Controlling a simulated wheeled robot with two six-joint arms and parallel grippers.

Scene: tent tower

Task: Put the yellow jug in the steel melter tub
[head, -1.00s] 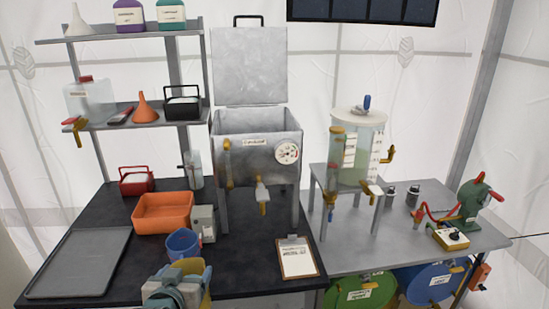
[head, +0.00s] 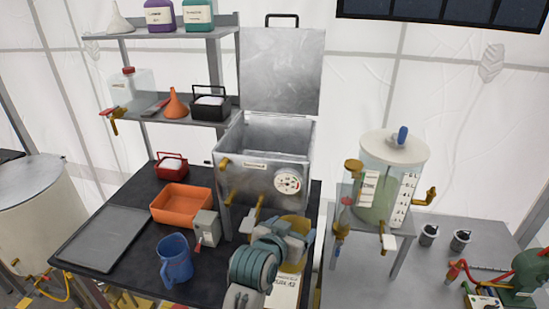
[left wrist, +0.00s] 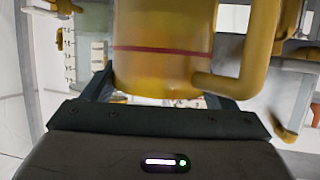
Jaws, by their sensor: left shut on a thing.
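The yellow jug (left wrist: 165,55) fills the upper middle of the left wrist view, with a red line round it and its handle at the right. My left gripper (head: 288,240) is shut on the jug, whose yellow side (head: 294,256) shows behind the gripper in the head view. The steel melter tub (head: 262,165) stands behind and above the gripper on legs, with its lid (head: 282,70) raised and its inside open. The jug is in front of and below the tub's rim, outside it. My right gripper is not in view.
A blue jug (head: 175,258), a grey box (head: 207,228), an orange tray (head: 181,204) and a flat grey tray (head: 103,239) are on the black table at the left. A clear tank (head: 388,185) with valves stands at the right of the tub.

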